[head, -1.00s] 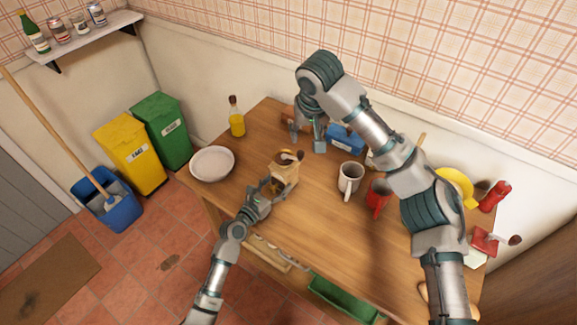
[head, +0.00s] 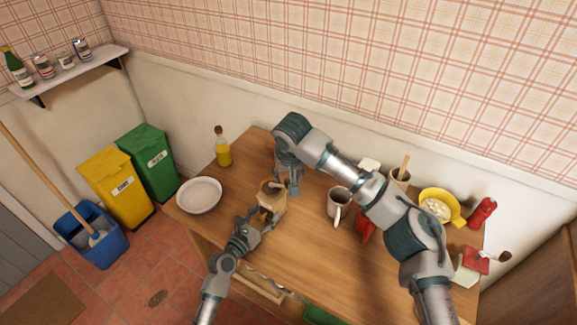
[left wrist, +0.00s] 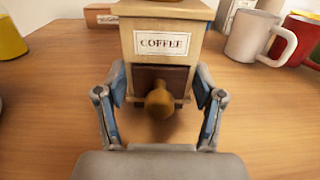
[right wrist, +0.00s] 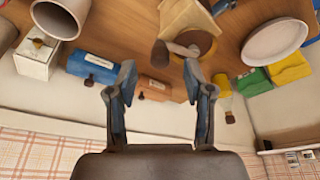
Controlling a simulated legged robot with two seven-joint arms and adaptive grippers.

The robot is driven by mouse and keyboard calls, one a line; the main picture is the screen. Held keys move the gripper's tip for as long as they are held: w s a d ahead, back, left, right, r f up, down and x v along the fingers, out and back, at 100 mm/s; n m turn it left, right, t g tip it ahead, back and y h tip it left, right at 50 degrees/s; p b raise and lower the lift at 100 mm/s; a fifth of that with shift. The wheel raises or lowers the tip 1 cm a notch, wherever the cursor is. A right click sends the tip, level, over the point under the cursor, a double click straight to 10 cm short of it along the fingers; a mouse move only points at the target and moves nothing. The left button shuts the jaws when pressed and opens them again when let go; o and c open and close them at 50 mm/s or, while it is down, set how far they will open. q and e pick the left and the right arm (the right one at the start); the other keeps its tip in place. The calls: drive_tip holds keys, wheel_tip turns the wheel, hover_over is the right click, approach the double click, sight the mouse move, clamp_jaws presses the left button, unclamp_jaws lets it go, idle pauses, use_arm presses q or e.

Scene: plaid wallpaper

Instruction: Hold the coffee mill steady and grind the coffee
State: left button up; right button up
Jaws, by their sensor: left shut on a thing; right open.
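The wooden coffee mill (head: 270,203) stands upright on the table. Its COFFEE label and its front drawer with a round knob (left wrist: 160,100) face the left wrist view. My left gripper (left wrist: 160,112) is shut on the mill's lower body, one finger on each side. My right gripper (head: 290,186) is open and empty, just behind and right of the mill's top. In the right wrist view, the crank's dark handle knob (right wrist: 160,53) shows just beyond and between the open fingertips (right wrist: 163,72). The crank is partly hidden in the head view.
A white plate (head: 199,195) and an oil bottle (head: 223,152) stand left of the mill. A white mug (head: 338,202) and a red mug (head: 364,228) stand to its right. A blue box (right wrist: 93,66) and a brown box (right wrist: 155,88) lie at the back by the wall.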

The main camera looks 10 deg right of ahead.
drive_tip(key=shift+x, duration=1.25)
clamp_jaws()
unclamp_jaws()
drive_tip(key=shift+r, duration=0.1)
drive_tip(key=v, duration=1.1)
drive_tip(key=shift+r, duration=0.35)
